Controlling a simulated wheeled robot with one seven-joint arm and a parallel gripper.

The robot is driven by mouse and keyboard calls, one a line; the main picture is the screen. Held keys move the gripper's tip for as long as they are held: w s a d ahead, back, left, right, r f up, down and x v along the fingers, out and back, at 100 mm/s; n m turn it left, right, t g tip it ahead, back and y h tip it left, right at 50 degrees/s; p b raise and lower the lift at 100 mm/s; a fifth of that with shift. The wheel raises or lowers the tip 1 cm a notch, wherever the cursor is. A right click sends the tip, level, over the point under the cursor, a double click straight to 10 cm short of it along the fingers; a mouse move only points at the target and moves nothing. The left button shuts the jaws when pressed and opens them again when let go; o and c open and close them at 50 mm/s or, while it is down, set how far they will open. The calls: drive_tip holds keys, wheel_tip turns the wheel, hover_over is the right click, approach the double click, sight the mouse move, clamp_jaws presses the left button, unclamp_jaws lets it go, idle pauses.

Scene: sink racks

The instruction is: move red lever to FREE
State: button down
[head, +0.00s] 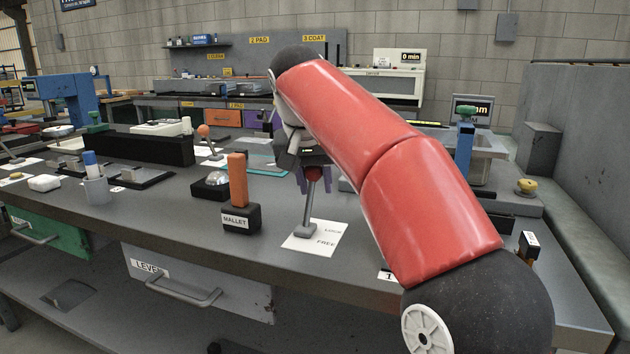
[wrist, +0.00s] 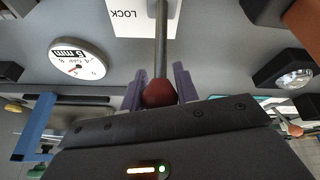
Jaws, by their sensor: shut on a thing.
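The red lever has a red ball knob (head: 314,172) on a grey rod (head: 308,207) that rises from a small base on the bench. In the head view the rod stands nearly upright, leaning slightly right. A white card (head: 318,240) lies under it, with FREE on the near side and LOCK on the far side. My gripper (head: 314,180) is shut on the red knob, a purple finger on each side. The wrist view shows the knob (wrist: 159,94) between the fingers, the rod (wrist: 161,45) running up past the LOCK print. Part of the card is hidden there.
A mallet block (head: 240,218) with an orange handle stands left of the lever. A silver dome (head: 215,180) on a black base sits behind it. An orange-knobbed lever (head: 203,132) stands farther back. The wrist view also shows a round gauge (wrist: 78,60).

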sight(309, 190)
drive_tip(key=shift+s+a, duration=0.1)
drive_tip(key=s+t+b, duration=0.1)
drive_tip(key=t+b, duration=0.1)
drive_tip(key=b, duration=0.1)
drive_tip(key=s+a+t+h+b, duration=0.1)
drive_tip(key=b, duration=0.2)
drive_tip(key=s+t+b, duration=0.2)
drive_tip(key=b, duration=0.1)
drive_tip(key=shift+a+r+t+h, duration=0.25)
drive_tip(key=shift+r+t+h, duration=0.05)
drive_tip(key=shift+r+h, duration=0.1)
drive_tip(key=s+t+b, duration=0.1)
drive_tip(key=s+t+h+b, duration=0.1)
drive_tip(key=b, duration=0.1)
drive_tip(key=shift+a+r+t, duration=0.15)
drive_tip(key=shift+a+t, duration=0.15)
drive_tip(key=shift+s+a+b, duration=0.15)
drive_tip(key=shift+s+b, duration=0.1)
drive_tip(key=shift+b, duration=0.35)
drive_tip(key=shift+s+r, duration=0.1)
drive_tip(key=shift+s, duration=0.1)
drive_tip(key=c, duration=1.1)
unclamp_jaws()
drive_tip(key=shift+o, duration=0.2)
drive_tip(key=p+v, duration=0.1)
drive_tip(key=v, duration=0.7)
